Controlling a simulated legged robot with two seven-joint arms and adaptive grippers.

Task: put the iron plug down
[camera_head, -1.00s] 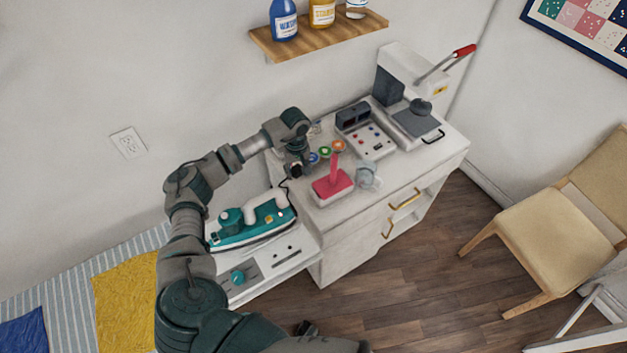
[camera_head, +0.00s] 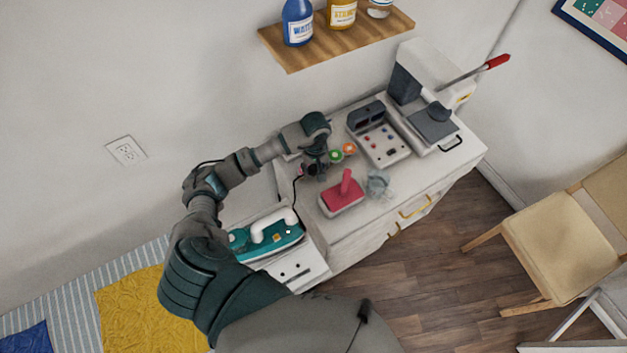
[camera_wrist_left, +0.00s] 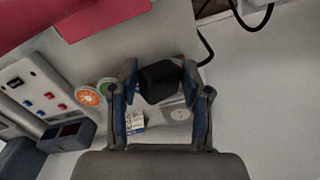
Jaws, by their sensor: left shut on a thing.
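My left gripper (camera_head: 313,168) is over the back left part of the white cabinet top (camera_head: 383,202). In the left wrist view my left gripper (camera_wrist_left: 160,88) is shut on the iron plug (camera_wrist_left: 160,82), a small dark block between its fingertips. The plug is hard to make out in the head view, and I cannot tell whether it touches the cabinet top. A black cord (camera_wrist_left: 204,45) shows beside the gripper. The teal iron (camera_head: 275,238) with a white handle rests at the lower left of the cabinet, partly hidden by my arm. My right gripper is not in view.
A red-handled pink-red block (camera_head: 342,196) and a glass (camera_head: 378,184) stand right of the gripper. Round coloured discs (camera_head: 348,149) lie close by. A control box (camera_head: 380,138) and a press (camera_head: 430,118) stand behind right. A wall outlet (camera_head: 126,151) is at left.

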